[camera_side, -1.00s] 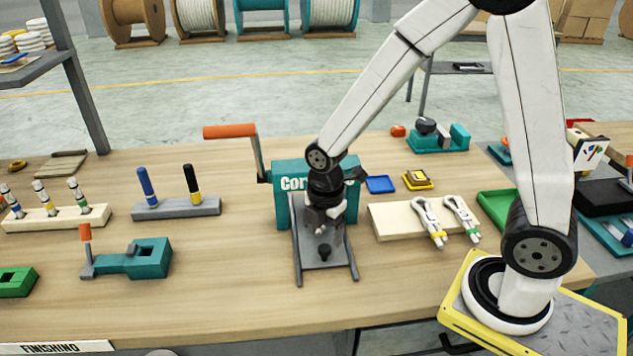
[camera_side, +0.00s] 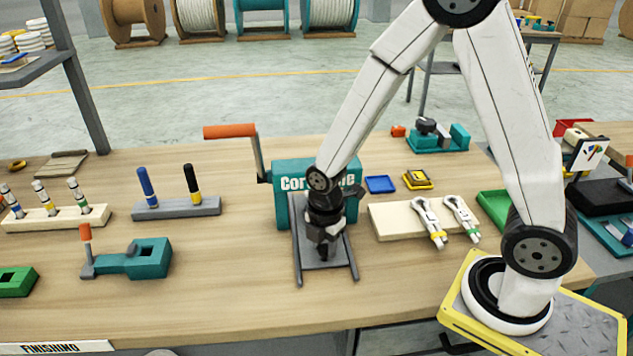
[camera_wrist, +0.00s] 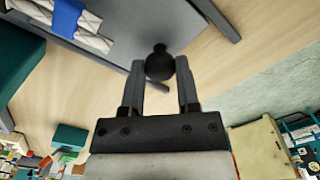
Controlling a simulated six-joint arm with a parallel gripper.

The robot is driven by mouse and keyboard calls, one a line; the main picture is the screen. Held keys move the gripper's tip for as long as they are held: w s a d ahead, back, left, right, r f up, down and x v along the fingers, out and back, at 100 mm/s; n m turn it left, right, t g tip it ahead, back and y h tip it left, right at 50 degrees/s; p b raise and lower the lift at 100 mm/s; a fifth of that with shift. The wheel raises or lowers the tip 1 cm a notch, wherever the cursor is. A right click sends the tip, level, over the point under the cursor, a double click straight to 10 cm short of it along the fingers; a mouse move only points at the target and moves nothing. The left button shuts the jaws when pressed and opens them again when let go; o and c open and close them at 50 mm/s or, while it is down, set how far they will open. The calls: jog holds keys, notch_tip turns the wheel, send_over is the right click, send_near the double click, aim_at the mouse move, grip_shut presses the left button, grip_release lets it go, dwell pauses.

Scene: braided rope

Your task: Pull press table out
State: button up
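The teal press (camera_side: 285,185), with lettering partly hidden by my arm, stands mid-bench. Its grey press table (camera_side: 301,262) lies in front, between two dark rails. In the wrist view the table (camera_wrist: 140,20) carries a white braided rope piece (camera_wrist: 90,38) with a blue band, at the upper left. My gripper (camera_side: 325,252) points down at the table's front part. In the wrist view my gripper (camera_wrist: 160,75) has one finger on each side of the table's round black knob (camera_wrist: 159,62). The fingers look close to the knob; I cannot tell whether they press on it.
The press's crank with an orange handle (camera_side: 229,131) rises at left. A teal clamp block (camera_side: 150,258) stands at left. The bench in front of the press table is clear.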

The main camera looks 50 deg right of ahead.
grip_shut()
dwell(1.1)
